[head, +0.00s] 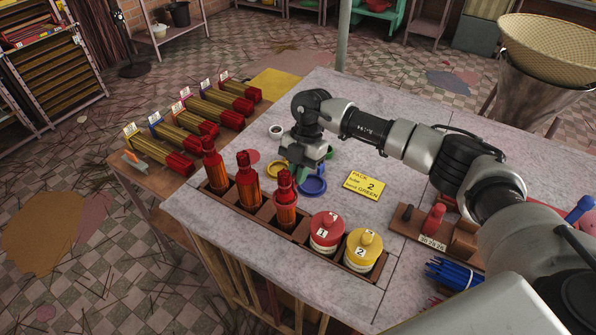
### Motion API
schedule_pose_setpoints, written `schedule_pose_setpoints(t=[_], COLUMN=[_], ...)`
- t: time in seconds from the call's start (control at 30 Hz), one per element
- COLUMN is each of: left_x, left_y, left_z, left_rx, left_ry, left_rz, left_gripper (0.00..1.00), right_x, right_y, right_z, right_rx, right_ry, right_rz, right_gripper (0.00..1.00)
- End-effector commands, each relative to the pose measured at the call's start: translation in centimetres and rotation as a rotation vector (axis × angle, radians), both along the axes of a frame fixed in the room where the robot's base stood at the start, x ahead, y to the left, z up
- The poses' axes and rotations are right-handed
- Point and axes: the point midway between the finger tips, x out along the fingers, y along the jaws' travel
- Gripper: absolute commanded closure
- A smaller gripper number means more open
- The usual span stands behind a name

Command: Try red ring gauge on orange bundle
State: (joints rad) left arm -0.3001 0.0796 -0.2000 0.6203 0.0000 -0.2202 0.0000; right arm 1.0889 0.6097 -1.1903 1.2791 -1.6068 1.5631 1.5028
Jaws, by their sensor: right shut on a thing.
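My right gripper (307,168) points down over the stone-topped table (350,225), among the ring gauges. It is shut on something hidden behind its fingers. A blue ring (313,186) lies at its fingertips, a yellow ring (275,169) just left of it and a green ring (328,153) behind it. Several stick bundles (165,150) with red ends and numbered tags lie on the wooden side table; I cannot tell which is the orange one. My left gripper is out of view.
A rack along the front edge holds red-and-orange extruders (248,183) and two numbered pots, red (326,228) and yellow (364,245). A yellow card (366,184) lies right of the gripper. A wooden tool block (425,229) and blue sticks (455,273) are at the right.

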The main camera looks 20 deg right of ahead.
Motion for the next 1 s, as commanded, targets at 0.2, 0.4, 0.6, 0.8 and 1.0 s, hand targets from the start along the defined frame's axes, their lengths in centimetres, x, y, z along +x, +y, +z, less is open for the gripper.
schedule_pose_setpoints(t=[0.2,0.4,0.6,0.8,1.0], left_x=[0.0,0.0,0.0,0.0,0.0], left_y=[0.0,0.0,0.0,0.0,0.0], left_z=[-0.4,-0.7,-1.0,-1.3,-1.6], left_rx=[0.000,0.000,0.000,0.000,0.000], left_ry=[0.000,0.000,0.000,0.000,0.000], left_rz=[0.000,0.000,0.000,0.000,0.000], left_gripper=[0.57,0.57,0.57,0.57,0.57], right_x=[0.0,0.0,0.0,0.0,0.0], right_y=[0.0,0.0,0.0,0.0,0.0], right_z=[-0.6,-1.1,-1.6,-2.1,-2.6], right_rx=[0.000,0.000,0.000,0.000,0.000], right_ry=[0.000,0.000,0.000,0.000,0.000], right_rz=[0.000,0.000,-0.001,-0.001,-0.001], right_gripper=[1.00,1.00,1.00,1.00,1.00])
